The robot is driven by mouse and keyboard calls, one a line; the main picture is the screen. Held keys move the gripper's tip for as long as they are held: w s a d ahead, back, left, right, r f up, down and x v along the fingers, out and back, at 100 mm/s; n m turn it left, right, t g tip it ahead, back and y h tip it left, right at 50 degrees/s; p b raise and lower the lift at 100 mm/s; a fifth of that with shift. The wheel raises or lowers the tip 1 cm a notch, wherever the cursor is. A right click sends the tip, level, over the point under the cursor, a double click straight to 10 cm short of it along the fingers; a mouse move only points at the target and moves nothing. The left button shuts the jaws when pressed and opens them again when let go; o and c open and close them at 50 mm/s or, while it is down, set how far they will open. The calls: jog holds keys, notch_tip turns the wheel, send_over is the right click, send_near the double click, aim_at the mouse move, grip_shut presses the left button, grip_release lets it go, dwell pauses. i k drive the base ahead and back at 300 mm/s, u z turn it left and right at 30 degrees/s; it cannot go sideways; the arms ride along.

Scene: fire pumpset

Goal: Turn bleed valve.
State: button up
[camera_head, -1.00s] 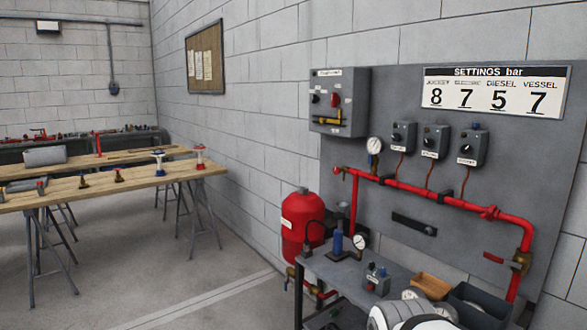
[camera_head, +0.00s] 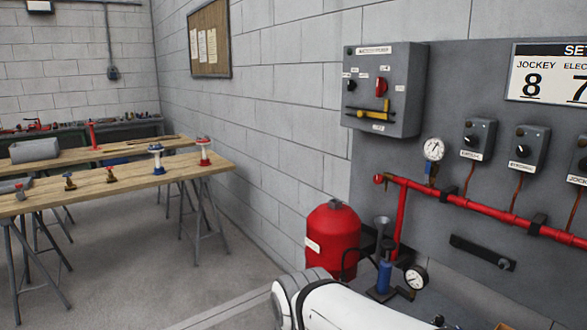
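A red pipe (camera_head: 463,209) runs along the grey panel. At its left end is a small red fitting (camera_head: 379,179), which may be the bleed valve; it is too small to tell its setting. A pressure gauge (camera_head: 433,148) stands on the pipe just right of this fitting. Below, a red pressure vessel (camera_head: 333,240) stands by the wall. My white arm shows at the bottom, in front of the bench. My gripper is not in view.
A control box (camera_head: 385,90) with a yellow lever and switch boxes (camera_head: 478,140) stick out from the panel. A blue hand pump (camera_head: 385,272) and a second gauge (camera_head: 415,277) stand on the bench. Wooden tables (camera_head: 120,187) are at left, with open floor (camera_head: 190,275) between.

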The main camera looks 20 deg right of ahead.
aim_at(378, 179)
jog(key=z, duration=0.2)
jog(key=i, duration=0.75)
jog(key=z, duration=0.5)
jog(key=k, duration=0.75)
jog(key=z, duration=0.2)
jog(key=i, duration=0.75)
jog(key=u, duration=0.1)
